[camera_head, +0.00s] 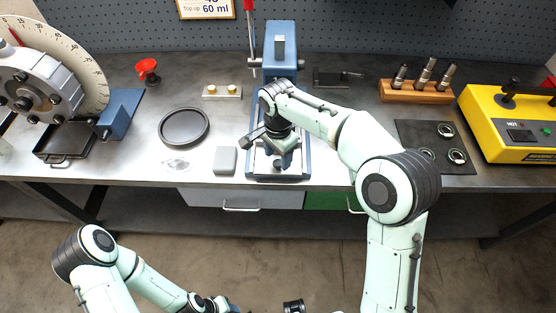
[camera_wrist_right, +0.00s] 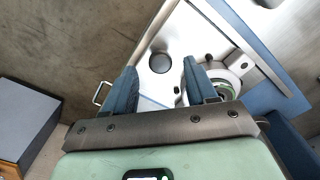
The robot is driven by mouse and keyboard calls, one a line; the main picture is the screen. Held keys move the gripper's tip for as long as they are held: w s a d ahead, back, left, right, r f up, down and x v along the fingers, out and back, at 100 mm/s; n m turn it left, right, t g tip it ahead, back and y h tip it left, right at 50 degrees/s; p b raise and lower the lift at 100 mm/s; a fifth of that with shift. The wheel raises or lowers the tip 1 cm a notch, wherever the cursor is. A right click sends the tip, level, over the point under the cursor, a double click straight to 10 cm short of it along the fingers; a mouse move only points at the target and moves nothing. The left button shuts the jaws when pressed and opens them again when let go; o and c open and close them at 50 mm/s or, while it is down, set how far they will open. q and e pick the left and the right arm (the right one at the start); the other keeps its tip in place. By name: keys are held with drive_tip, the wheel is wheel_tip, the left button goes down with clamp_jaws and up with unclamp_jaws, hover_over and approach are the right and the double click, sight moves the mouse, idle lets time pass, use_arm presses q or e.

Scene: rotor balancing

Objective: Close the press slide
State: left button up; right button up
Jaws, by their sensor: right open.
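The blue press (camera_head: 280,52) stands at the back middle of the bench, with a red lever at its left. Its pale metal slide (camera_head: 291,162) lies on the blue-edged base at the front, partly hidden by my right arm. My right gripper (camera_head: 268,143) is over the slide area. In the right wrist view the two dark fingers (camera_wrist_right: 160,88) are open. A round dark knob or hole (camera_wrist_right: 160,63) on the slide plate (camera_wrist_right: 183,35) shows between and beyond them; contact cannot be told. A ring-shaped part (camera_wrist_right: 226,84) is beside the right finger.
A grey block (camera_head: 225,161) and a dark round dish (camera_head: 184,126) lie left of the press. A dark mat (camera_head: 412,136) with ring parts, a wooden holder (camera_head: 416,92) and a yellow heater (camera_head: 508,130) stand right. A drawer (camera_head: 246,199) is below the bench edge.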

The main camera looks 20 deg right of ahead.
drive_tip(key=shift+f, duration=1.15)
